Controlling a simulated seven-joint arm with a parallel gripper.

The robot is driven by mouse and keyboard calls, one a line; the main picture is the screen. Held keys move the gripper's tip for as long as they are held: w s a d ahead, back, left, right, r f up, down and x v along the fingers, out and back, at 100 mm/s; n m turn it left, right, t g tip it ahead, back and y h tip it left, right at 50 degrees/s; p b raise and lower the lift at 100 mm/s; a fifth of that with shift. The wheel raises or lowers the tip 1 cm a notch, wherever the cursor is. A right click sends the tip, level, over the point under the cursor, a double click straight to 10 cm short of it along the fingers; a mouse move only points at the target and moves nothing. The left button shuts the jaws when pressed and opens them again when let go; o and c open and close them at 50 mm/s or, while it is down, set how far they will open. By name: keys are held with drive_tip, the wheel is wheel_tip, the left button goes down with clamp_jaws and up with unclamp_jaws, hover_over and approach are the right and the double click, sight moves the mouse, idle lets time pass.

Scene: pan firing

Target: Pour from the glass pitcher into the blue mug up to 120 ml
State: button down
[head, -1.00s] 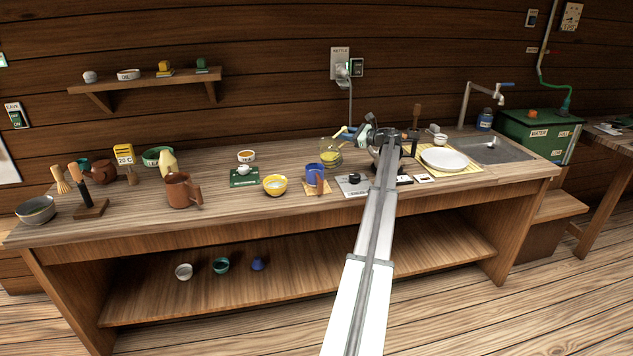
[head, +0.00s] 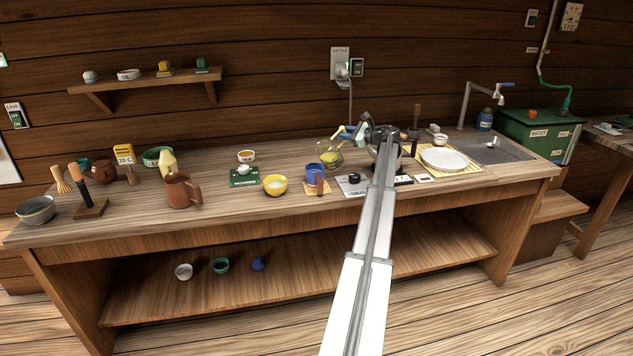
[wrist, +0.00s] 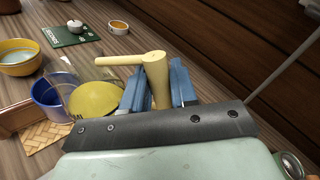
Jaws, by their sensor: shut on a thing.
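The glass pitcher (head: 329,157) is clear, holds yellow-green liquid and has a pale cream handle. In the wrist view its liquid (wrist: 95,100) lies left of my gripper. My gripper (wrist: 158,84), with blue fingers, is shut on the pitcher's handle (wrist: 157,68). In the head view the pitcher is held tilted, at the upper right of the blue mug (head: 313,174). The mug stands on a woven mat (head: 325,189); it also shows in the wrist view (wrist: 45,92), partly overlapped by the glass. I cannot see a stream or the mug's level.
A yellow bowl (head: 275,186) and a green board with a white-topped item (head: 244,178) stand left of the mug. A grey scale-like plate (head: 352,187) lies to its right. A dark kettle-like vessel is partly hidden behind my arm. A white plate (head: 444,159) is farther right.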

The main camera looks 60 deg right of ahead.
sight(336, 134)
drive_tip(key=shift+a+r+n, duration=0.2)
drive_tip(key=shift+n, duration=0.1)
drive_tip(key=shift+w+a+r, duration=0.1)
drive_tip(key=shift+a, duration=0.05)
idle(0.4)
drive_tip(key=shift+w+a+r+n+g+h, duration=0.1)
drive_tip(key=shift+a+n+g+h, duration=0.3)
drive_tip(key=shift+n, duration=0.4)
drive_tip(key=shift+w+a+r+n+g+h, duration=0.2)
drive_tip(key=shift+w+a+r+n+h, duration=0.1)
drive_tip(key=shift+a+r+n, duration=0.55)
drive_tip(key=shift+w+a+r+n+g+h, duration=0.25)
drive_tip(key=shift+a+r+n, duration=0.4)
drive_tip(key=shift+r, duration=0.3)
idle(4.6)
